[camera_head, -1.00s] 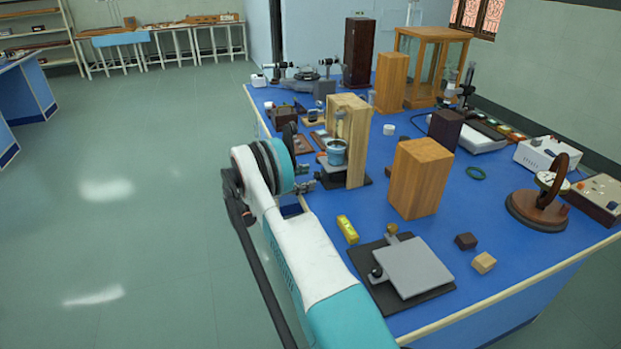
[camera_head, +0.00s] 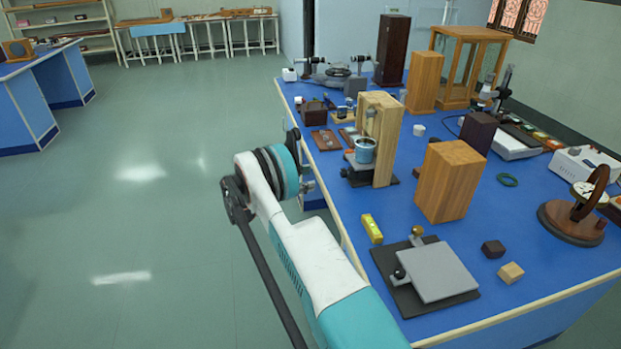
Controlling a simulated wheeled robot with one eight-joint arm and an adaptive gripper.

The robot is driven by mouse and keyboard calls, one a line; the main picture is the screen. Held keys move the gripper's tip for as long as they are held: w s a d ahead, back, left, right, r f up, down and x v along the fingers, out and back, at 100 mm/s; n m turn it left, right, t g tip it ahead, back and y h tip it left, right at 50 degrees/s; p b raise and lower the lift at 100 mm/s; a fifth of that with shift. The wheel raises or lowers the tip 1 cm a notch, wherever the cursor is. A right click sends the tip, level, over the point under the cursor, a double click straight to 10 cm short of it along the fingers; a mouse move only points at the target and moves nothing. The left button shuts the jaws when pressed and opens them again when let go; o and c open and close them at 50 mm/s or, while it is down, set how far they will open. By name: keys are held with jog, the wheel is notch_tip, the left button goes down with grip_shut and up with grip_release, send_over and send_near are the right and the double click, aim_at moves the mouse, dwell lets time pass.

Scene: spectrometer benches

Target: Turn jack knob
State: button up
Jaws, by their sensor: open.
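A flat jack with a grey top plate (camera_head: 446,272) stands on a black base at the near edge of the blue bench. A black knob (camera_head: 398,273) is at its left side and a brass knob (camera_head: 417,231) at its back. A second, small jack (camera_head: 358,172) stands under a blue-grey cup (camera_head: 365,150) beside a wooden frame, with a dark knob (camera_head: 344,172) on its left. My gripper (camera_head: 307,186) is largely hidden behind my teal wrist. It is open, left of the small jack and apart from it, by the bench's left edge.
A yellow level (camera_head: 372,229) lies between the jacks. The wooden frame (camera_head: 386,140) stands close beside the cup. The floor left of the bench (camera_head: 130,230) is clear.

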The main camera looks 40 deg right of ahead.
aim_at(341, 173)
jog(key=s+d+n, duration=0.1)
jog(key=s+d, duration=0.1)
jog(key=d, duration=0.1)
jog(key=s+d+n+b, duration=0.1)
jog(key=s+d, duration=0.1)
jog(key=d, duration=0.2)
jog(key=s+d+n, duration=0.2)
jog(key=d, duration=0.2)
dwell(0.4)
jog(key=c, duration=1.1)
